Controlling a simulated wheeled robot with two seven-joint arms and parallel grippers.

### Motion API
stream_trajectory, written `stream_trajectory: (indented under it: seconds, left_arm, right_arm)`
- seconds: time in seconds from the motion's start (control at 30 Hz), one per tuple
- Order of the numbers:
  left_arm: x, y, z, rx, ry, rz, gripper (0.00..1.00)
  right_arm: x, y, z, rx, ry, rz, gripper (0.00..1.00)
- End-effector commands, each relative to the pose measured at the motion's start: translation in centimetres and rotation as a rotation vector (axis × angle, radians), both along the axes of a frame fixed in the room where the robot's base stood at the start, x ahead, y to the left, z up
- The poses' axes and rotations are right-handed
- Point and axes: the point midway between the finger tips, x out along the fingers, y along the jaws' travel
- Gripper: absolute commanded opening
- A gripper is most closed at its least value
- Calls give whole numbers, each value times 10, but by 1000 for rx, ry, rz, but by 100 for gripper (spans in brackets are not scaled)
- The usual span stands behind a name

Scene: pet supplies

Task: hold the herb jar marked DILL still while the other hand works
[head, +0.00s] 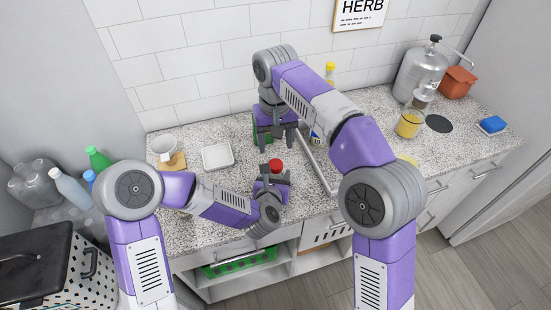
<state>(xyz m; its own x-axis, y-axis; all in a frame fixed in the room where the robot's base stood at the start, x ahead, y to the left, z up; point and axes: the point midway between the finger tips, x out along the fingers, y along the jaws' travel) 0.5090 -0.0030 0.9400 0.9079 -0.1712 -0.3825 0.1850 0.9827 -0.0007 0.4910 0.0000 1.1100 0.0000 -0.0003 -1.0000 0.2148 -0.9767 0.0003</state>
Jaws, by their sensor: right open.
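A small jar with a red lid (276,164) stands on the speckled counter. No DILL label can be read on it. My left gripper (272,180) is right at this jar, on its near side, and hides most of its body. I cannot tell whether its fingers are closed on the jar. My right gripper (275,138) points down above the counter, behind the jar. It is open. A green item (263,127) shows partly behind the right gripper; its shape is mostly hidden.
A white square dish (217,156) and a white cup (164,145) are left of the grippers. A small blue-and-yellow item (315,135) is by the sink edge. A glass of yellow liquid (408,124), a metal dispenser (420,72) and a blue sponge-like block (492,125) are to the right.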

Motion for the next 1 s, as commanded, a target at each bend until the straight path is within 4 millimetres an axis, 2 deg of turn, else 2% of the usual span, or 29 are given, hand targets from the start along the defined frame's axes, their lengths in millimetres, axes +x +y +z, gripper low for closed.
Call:
stream_trajectory:
  seconds: [0.4,0.6,0.83,1.0]
  left_arm:
    - [0,0,0,0,0,0,0]
    - [0,0,0,0,0,0,0]
    - [0,0,0,0,0,0,0]
    - [0,0,0,0,0,0,0]
  right_arm:
    - [0,0,-1,0,2,-704,63]
    - [0,0,0,0,1,-964,63]
    - [0,0,-4,-1,0,-1078,63]
    - [0,-1,-23,-3,1,-1083,63]
